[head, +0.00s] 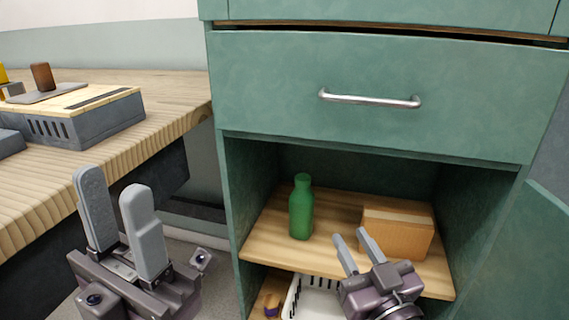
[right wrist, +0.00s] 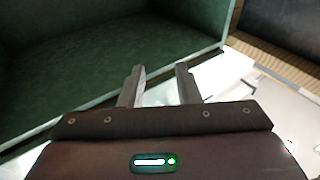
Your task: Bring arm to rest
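My left gripper (head: 122,222) is at the lower left of the head view, in front of the wooden table. Its two grey fingers stand upright with a gap between them, and nothing is held. My right gripper (head: 355,247) is at the lower right, in front of the open cabinet shelf. Its fingers are apart and empty. It also shows in the right wrist view (right wrist: 160,75), with a gap between the fingertips and a green cabinet surface beyond.
The green cabinet's drawer (head: 370,98) is above the open shelf (head: 262,232). A green bottle (head: 301,208) and a wooden box (head: 398,235) stand on the shelf. A white basket (head: 312,296) is below. A wooden table (head: 170,95) at left bears a grey box (head: 85,120).

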